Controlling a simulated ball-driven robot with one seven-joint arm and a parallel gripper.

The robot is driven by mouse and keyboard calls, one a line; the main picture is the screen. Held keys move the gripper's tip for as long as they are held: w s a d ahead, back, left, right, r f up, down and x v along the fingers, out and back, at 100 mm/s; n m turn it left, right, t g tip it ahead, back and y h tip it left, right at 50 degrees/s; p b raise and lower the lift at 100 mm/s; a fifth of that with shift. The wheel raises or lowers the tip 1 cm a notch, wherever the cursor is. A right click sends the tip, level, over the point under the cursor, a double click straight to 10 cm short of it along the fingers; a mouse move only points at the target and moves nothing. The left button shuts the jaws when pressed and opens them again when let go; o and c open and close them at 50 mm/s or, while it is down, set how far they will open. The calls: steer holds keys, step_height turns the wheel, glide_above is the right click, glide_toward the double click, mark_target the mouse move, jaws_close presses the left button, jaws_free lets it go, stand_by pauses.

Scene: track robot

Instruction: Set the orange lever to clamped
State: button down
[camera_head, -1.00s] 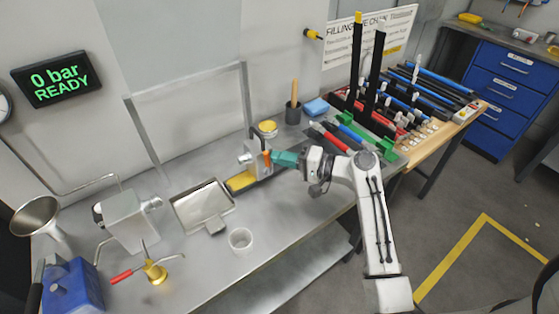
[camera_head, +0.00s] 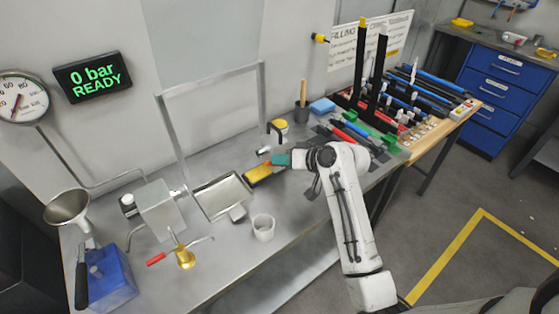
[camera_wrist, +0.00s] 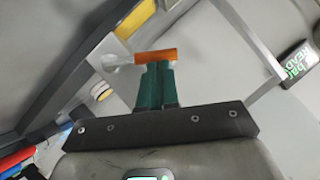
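The orange lever (camera_wrist: 156,56) lies crosswise right at my fingertips in the wrist view, joined at its left end to a pale metal arm. My gripper (camera_wrist: 158,66) has its two teal fingers together, with the lever across their tips rather than clearly between them; they look in contact or very nearly so. In the head view my gripper (camera_head: 275,160) is beside the small metal clamp fixture (camera_head: 264,152) on the bench. Whether the lever stands at clamped is not readable.
A yellow pad (camera_head: 258,175) and a metal tray (camera_head: 222,196) lie left of my gripper. A white cup (camera_head: 263,228) stands near the bench's front edge. Racks of coloured tubes (camera_head: 375,125) stand to the right. The wall display (camera_head: 92,82) reads 0 bar READY.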

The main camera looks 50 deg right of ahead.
steer(key=shift+w+a+f+n+h, duration=0.2)
steer(key=shift+a+f+n+h, duration=0.3)
steer(key=shift+a, duration=0.15)
steer(key=shift+a+f, duration=0.15)
steer(key=shift+g, duration=0.3)
